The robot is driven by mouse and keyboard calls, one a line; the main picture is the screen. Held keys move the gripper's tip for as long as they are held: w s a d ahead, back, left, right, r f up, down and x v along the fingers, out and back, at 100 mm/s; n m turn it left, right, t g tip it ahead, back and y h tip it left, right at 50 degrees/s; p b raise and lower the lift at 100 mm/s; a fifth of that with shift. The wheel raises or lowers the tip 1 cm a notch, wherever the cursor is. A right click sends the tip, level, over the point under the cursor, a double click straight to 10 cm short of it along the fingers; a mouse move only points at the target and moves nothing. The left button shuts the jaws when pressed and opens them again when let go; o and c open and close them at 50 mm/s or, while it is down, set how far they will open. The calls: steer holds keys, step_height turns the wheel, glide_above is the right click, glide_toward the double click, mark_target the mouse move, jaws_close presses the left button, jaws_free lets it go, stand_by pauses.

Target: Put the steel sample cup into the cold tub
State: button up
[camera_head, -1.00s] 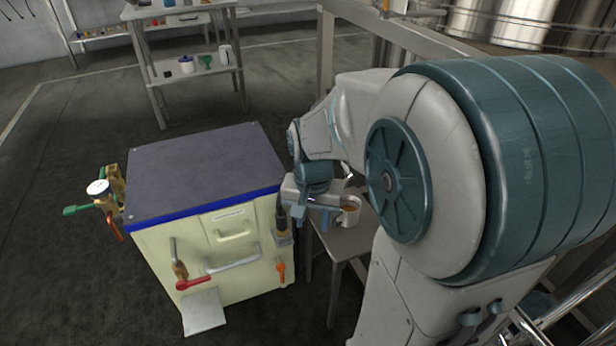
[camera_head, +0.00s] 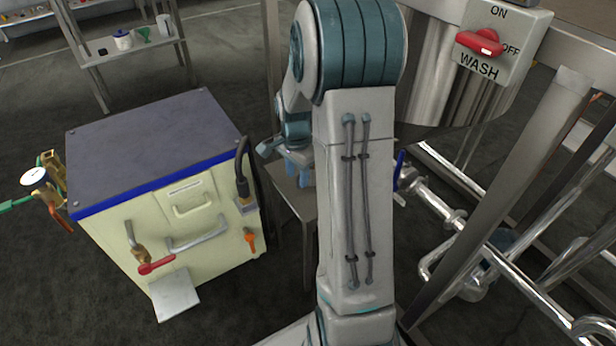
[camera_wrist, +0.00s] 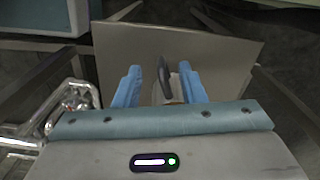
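My gripper (camera_head: 285,150) is over the small steel stand (camera_head: 298,200), partly hidden by my arm in the head view. In the wrist view my gripper (camera_wrist: 160,88) has its two blue fingers spread apart. A dark upright piece, like a handle (camera_wrist: 164,72), stands between them with gaps on both sides. Beside it a small tan-and-grey part, perhaps the sample cup (camera_wrist: 181,92), is mostly covered by the right finger and the gripper body. The cup cannot be seen in the head view now. I cannot clearly make out the cold tub.
A cream cabinet (camera_head: 190,230) with a dark top and blue edge stands left of the stand. Its valves and handles stick out. Steel pipes (camera_head: 450,220) and frame legs fill the right, below a red wash switch (camera_head: 480,42). A shelf (camera_head: 125,45) stands far back.

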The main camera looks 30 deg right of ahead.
mark_target(303, 201)
step_height(303, 201, down, 4)
steer(key=shift+w+f+b, duration=0.1)
steer(key=shift+b, duration=0.8)
jaws_close()
steer(key=shift+r, duration=0.2)
